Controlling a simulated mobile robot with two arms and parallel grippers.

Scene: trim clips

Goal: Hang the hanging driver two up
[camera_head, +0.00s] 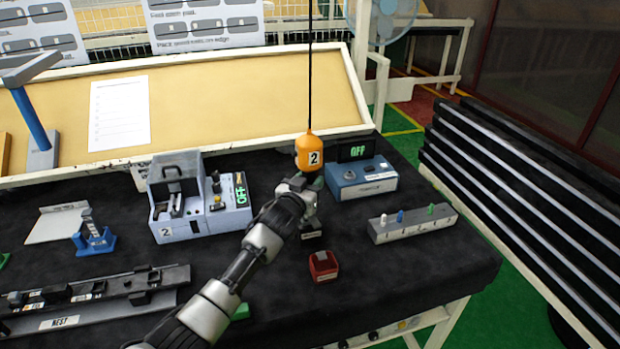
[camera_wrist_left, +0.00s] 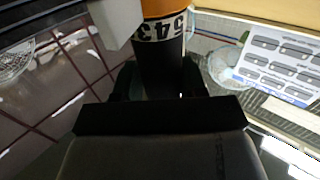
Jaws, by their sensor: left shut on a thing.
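The hanging driver two (camera_head: 309,154) has an orange top with a white label "2" and hangs upright on a black cord from above. Its grey and dark lower body runs down behind my left gripper (camera_head: 306,190), over the black table. My left gripper is shut on this lower body, just below the orange part. In the left wrist view the driver's dark body (camera_wrist_left: 163,68) stands between my fingers, with the orange part and black digits above it. My right gripper is not in view.
A blue box with an "OFF" display (camera_head: 362,180) stands close right of the driver. A grey machine marked "2" (camera_head: 190,225) stands left. A red block (camera_head: 323,266) lies in front, and a grey strip with coloured pegs (camera_head: 412,224) lies right. Table near the strip is clear.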

